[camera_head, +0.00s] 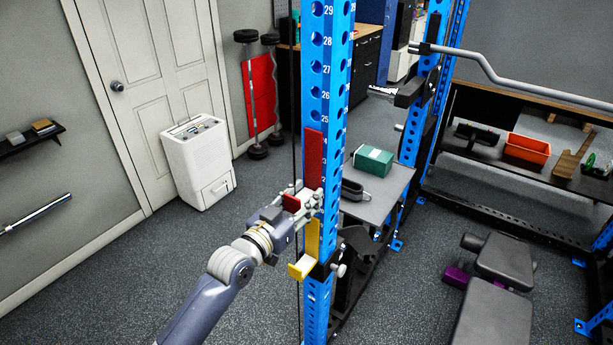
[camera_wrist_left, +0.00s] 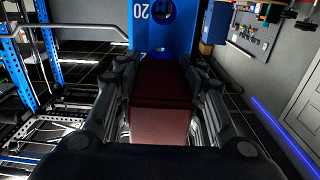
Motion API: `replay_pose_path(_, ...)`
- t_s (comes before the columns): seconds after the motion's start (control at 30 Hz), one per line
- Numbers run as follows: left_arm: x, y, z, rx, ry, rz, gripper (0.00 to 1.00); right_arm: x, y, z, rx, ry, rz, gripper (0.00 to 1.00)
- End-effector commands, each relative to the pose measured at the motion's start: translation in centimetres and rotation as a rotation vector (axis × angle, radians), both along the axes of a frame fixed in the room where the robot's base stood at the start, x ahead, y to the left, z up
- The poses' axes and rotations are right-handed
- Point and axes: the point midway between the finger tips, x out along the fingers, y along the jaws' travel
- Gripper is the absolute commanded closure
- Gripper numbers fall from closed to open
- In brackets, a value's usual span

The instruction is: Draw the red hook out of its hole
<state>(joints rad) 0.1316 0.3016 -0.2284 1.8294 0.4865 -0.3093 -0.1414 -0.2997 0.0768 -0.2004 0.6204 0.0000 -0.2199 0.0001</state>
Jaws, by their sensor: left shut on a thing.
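The red hook (camera_head: 314,158) stands upright against the front of the blue rack post (camera_head: 327,60), its tall red plate showing above my left gripper. My left gripper (camera_head: 305,200) is shut on the red hook's lower part, and a red bit shows between its fingers. My right gripper is not in view.
A yellow hook (camera_head: 303,268) sits on the same post just below my left gripper. A grey table (camera_head: 385,190) with a green box (camera_head: 373,161) stands behind the post. A bench (camera_head: 495,310) is at lower right.

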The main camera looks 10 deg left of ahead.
Motion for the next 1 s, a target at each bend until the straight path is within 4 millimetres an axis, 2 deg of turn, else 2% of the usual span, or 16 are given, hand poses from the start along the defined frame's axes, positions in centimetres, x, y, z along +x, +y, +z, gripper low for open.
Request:
replay_pose_path(0.17,-0.3,0.2,0.4,-0.002,-0.008,0.001,1.00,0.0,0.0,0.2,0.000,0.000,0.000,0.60)
replay_pose_path(1.0,-4.6,1.7,0.3,-0.001,-0.005,0.001,1.00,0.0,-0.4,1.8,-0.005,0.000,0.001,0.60)
